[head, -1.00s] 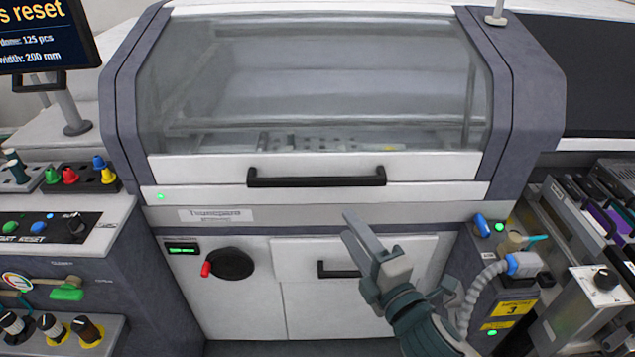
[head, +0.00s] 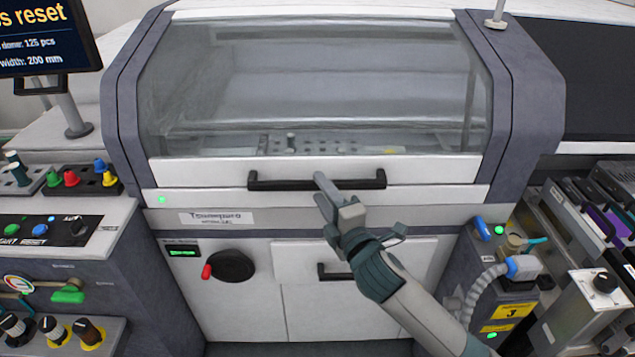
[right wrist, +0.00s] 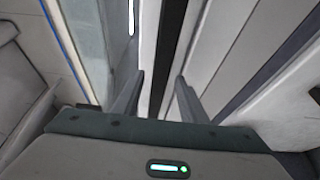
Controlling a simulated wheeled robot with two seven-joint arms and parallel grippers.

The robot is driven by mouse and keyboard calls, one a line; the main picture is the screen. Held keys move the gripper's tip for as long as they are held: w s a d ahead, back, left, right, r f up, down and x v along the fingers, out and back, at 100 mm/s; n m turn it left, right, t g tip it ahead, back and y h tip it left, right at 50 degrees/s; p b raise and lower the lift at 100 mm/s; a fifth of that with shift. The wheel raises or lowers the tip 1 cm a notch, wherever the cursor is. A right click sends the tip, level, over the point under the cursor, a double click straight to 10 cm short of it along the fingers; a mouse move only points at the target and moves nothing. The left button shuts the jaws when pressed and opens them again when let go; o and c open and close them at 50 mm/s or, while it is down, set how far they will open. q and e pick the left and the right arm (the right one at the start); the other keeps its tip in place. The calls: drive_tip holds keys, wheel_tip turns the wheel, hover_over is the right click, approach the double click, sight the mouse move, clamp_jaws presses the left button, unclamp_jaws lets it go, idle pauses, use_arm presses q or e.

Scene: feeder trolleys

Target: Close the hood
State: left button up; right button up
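The hood (head: 420,170) is a clear window with a white front rail, set between dark grey side covers. In the head view it is down, its rail resting along the white strip of the machine front. A black bar handle (head: 280,182) runs across the rail. My right gripper (head: 322,190) is at the right half of this handle, with a finger overlapping it. In the right wrist view the gripper (right wrist: 158,92) has its fingers apart, and the dark handle bar (right wrist: 178,45) runs between or just beyond them. Contact cannot be told. My left gripper is not in view.
Below the hood are a red-and-black rotary switch (head: 232,266) and a drawer with its own handle. A control panel (head: 50,232) and monitor (head: 45,35) stand at the left. A grey hose (head: 480,290) and feeder slots (head: 600,200) lie at the right.

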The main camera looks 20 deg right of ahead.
drive_tip(key=shift+w+a, duration=0.1)
drive_tip(key=shift+w, duration=1.35)
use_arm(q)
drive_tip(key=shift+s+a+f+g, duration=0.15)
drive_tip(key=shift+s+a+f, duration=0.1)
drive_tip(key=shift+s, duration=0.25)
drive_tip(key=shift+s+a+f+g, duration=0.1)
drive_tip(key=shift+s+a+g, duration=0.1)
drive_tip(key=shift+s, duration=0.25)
